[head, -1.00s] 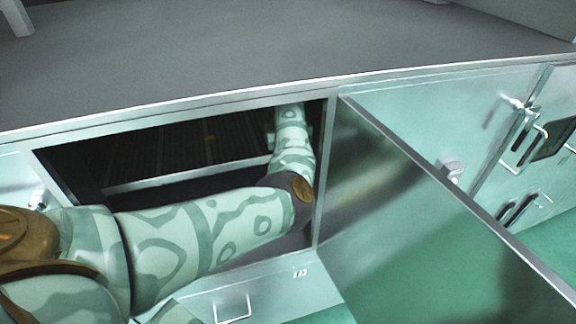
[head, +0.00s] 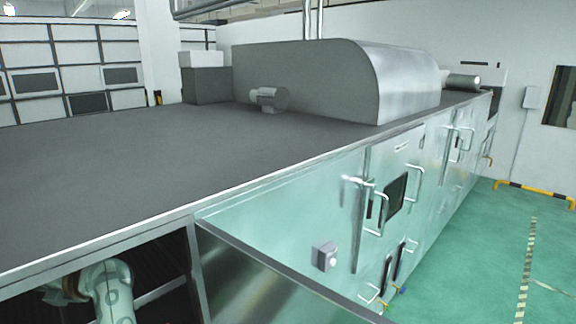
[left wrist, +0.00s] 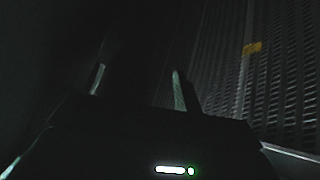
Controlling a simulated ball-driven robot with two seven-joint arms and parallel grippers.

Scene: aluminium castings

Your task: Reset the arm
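My left arm reaches into the dark open compartment (head: 165,262) of the long machine, at the lower left of the head view. Its gripper is hidden from the head camera. In the dark left wrist view, the left gripper (left wrist: 138,76) shows two fingers standing well apart, with nothing visible between them. My right arm and gripper are in neither view.
The open metal door (head: 262,272) stands out from the compartment's right side. The machine's grey top (head: 130,150) carries a rounded metal housing (head: 335,78) and a small motor-like part (head: 270,98). Closed doors with handles line the front.

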